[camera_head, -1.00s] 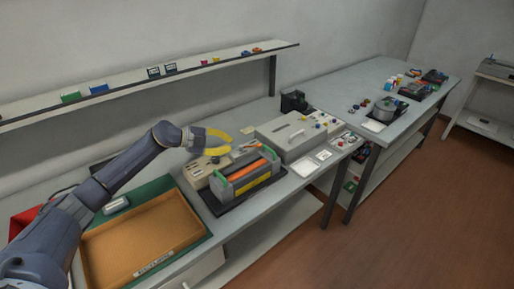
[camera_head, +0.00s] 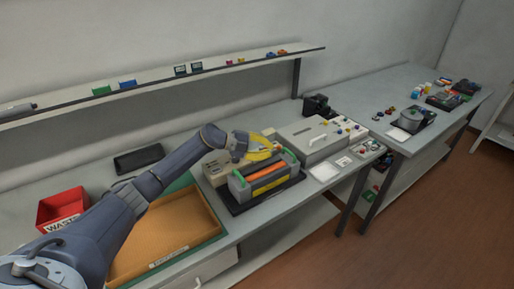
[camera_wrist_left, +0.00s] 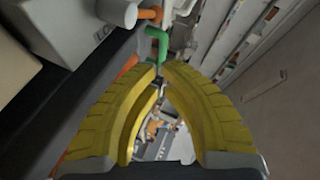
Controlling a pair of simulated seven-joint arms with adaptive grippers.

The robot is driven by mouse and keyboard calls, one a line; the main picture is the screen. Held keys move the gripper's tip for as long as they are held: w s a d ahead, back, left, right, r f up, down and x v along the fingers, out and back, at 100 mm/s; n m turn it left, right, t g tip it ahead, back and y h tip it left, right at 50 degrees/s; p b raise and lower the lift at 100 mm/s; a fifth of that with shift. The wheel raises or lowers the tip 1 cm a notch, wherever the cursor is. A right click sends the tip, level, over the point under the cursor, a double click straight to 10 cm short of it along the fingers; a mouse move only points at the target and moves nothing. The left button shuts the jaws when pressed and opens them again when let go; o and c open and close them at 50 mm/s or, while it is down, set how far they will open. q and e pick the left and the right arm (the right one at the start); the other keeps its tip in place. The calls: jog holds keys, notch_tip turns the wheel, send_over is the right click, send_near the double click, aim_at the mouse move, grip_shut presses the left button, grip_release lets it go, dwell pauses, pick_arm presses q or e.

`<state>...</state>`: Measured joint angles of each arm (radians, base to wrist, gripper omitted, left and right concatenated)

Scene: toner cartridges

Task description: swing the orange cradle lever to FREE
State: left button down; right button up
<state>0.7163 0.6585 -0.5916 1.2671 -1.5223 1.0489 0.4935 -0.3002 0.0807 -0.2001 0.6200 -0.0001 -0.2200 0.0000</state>
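The cradle (camera_head: 268,186) is a dark grey frame with green end handles, an orange bar along its top and a yellow strip on its front. My left gripper (camera_head: 278,151) has curved yellow fingers and is above the cradle's back right end. In the left wrist view the fingertips (camera_wrist_left: 160,76) meet or nearly meet, with nothing clearly held. A green handle (camera_wrist_left: 155,42) is just beyond the tips. A short orange piece (camera_wrist_left: 149,14) sticks out beside a grey cylinder; it may be the lever, but I cannot read its position or any FREE mark. My right gripper is out of view.
A beige unit (camera_head: 214,170) stands behind the cradle. An orange-brown tray (camera_head: 165,240) is left of the cradle, and a red waste bin (camera_head: 62,207) is farther left. A shelf (camera_head: 160,86) runs behind.

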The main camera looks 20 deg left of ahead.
aim_at(283, 150)
pick_arm(q)
jog(key=shift+w+d+f, duration=0.35)
jog(key=shift+w, duration=0.25)
jog(key=shift+w+d+f, duration=0.3)
jog(key=shift+w, duration=0.3)
jog(key=shift+w+d+f, duration=0.15)
jog(key=shift+w+f, duration=0.25)
jog(key=shift+w, duration=0.35)
